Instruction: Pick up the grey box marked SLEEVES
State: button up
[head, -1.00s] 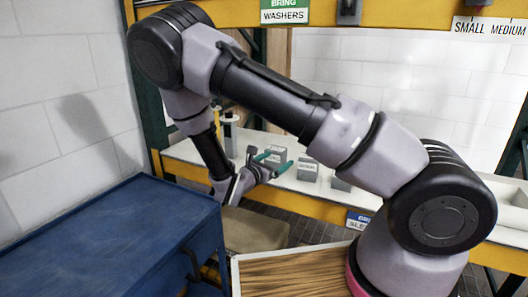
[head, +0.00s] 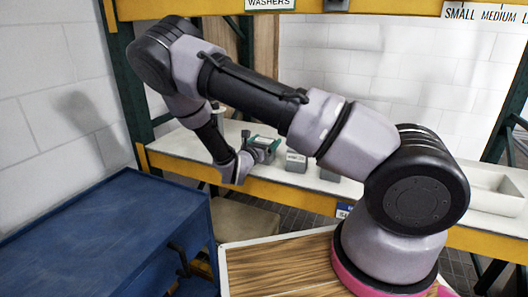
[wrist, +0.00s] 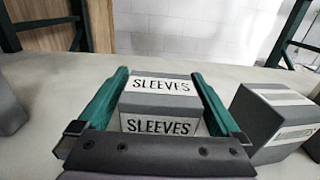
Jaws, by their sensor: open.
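The grey box marked SLEEVES (wrist: 160,95) stands upright on the pale shelf top (wrist: 220,165), with labels on its top and front. In the wrist view my gripper (wrist: 160,73) is open, with one green finger on each side of this box. A narrow gap shows beside the box, and I cannot tell whether either finger touches it. In the head view my gripper (head: 264,146) is at the shelf, around the leftmost box of the front row, which it partly hides.
A grey labelled box (wrist: 275,120) stands close to the right finger; another box (wrist: 9,108) is at the left edge. A blue cabinet (head: 105,235) stands before the shelf. A yellow beam (head: 200,8) with signs runs overhead.

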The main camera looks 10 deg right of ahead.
jog(key=shift+w+d, duration=0.45)
jog(key=shift+w, duration=0.05)
jog(key=c, duration=1.5)
